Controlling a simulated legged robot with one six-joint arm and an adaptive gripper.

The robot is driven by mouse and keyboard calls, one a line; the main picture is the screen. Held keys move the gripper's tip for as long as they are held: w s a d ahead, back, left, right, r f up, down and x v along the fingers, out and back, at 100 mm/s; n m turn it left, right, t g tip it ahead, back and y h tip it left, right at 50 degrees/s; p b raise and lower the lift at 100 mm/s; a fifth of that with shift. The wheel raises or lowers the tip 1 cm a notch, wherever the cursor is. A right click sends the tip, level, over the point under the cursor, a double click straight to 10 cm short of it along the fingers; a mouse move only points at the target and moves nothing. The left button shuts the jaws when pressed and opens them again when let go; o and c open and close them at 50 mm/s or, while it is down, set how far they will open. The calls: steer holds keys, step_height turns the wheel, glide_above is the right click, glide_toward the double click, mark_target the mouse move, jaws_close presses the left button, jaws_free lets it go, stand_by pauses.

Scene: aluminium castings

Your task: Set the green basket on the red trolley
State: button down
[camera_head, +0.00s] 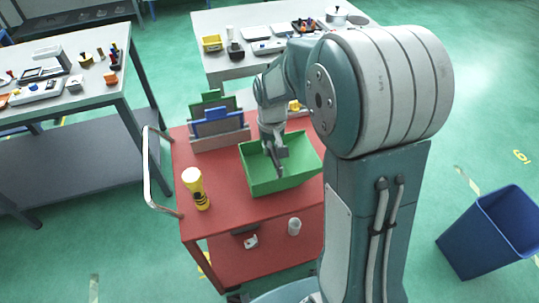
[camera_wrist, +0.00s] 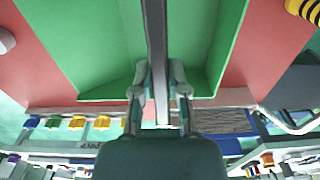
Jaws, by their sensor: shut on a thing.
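The green basket (camera_head: 282,184) is over the right part of the red trolley's (camera_head: 228,184) top in the head view. I cannot tell for sure whether its bottom touches the top. My gripper (camera_head: 278,158) is inside the basket's outline from above, shut on its grey bar-like handle. In the wrist view, my gripper's fingers (camera_wrist: 158,78) close on both sides of the handle (camera_wrist: 156,30). The green basket (camera_wrist: 88,40) fills the middle there, with the red trolley top (camera_wrist: 282,40) beside it. My arm hides the trolley's right end.
A yellow-and-black flashlight (camera_head: 196,188) with a pale head stands at the trolley's front left. A rack with green and blue plates (camera_head: 217,122) stands behind. Workbenches (camera_head: 130,68) with small parts are at left and back. A blue bin (camera_head: 490,232) stands at right.

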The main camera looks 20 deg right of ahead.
mark_target(270, 169)
steer(key=shift+w+a+f, duration=0.1)
steer(key=shift+w+f, duration=0.25)
steer(key=shift+f, duration=0.1)
step_height(270, 169, down, 3)
steer(key=shift+w+f, duration=0.1)
steer(key=c, duration=0.6)
jaws_free()
steer(key=shift+f, duration=0.1)
steer(key=shift+c, duration=0.2)
